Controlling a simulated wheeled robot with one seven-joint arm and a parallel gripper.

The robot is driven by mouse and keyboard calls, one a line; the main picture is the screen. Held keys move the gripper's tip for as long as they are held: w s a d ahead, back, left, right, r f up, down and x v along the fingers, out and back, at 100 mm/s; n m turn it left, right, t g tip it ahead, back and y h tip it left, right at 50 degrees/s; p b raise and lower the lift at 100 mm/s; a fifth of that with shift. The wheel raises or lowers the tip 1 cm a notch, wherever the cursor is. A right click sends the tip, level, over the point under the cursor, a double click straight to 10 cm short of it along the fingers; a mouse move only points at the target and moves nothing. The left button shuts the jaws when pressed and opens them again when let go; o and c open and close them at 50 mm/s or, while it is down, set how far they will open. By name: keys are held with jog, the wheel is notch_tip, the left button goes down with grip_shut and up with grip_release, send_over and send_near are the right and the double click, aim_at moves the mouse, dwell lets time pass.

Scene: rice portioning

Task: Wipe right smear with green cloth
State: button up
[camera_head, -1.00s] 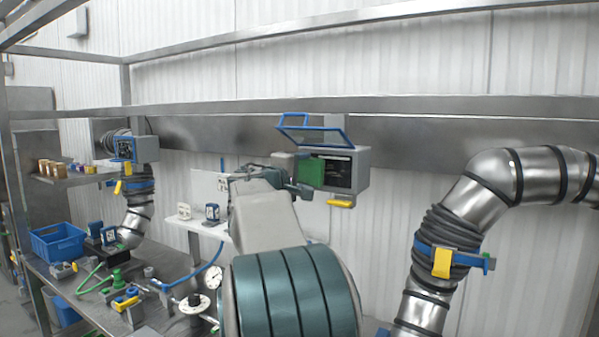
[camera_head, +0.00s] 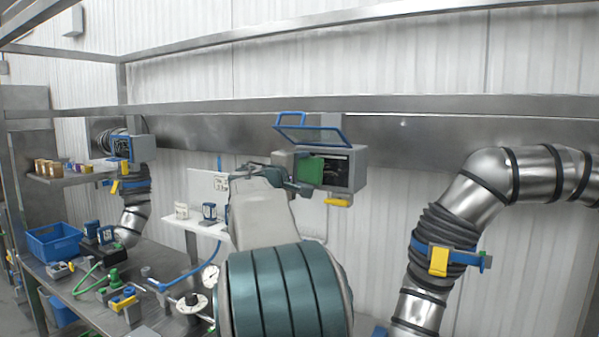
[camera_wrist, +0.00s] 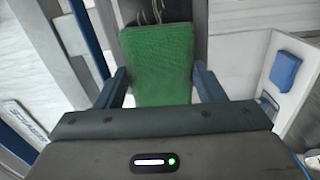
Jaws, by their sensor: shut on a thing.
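The green cloth (camera_head: 311,171) is a flat pad held by my gripper (camera_head: 296,172) in front of the left part of an open grey box (camera_head: 358,172) on the wall. In the wrist view the cloth (camera_wrist: 158,62) sits between the two blue fingers of my gripper (camera_wrist: 162,82), which is shut on it. Beyond the cloth's far edge is a dark panel with thin, pale smear marks (camera_wrist: 150,14). Which smear this is, and whether the cloth touches the panel, I cannot tell. The cloth hides part of the panel.
The box's blue-framed lid (camera_head: 310,133) stands raised above it, and a yellow latch (camera_head: 338,202) hangs below. A similar box (camera_head: 128,148) is at the left. A thick metal duct (camera_head: 440,245) stands at the right. A steel bench (camera_head: 150,265) with several fittings lies at the lower left.

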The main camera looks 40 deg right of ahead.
aim_at(318, 172)
jog(key=shift+w+d, duration=0.2)
jog(key=shift+d, duration=0.2)
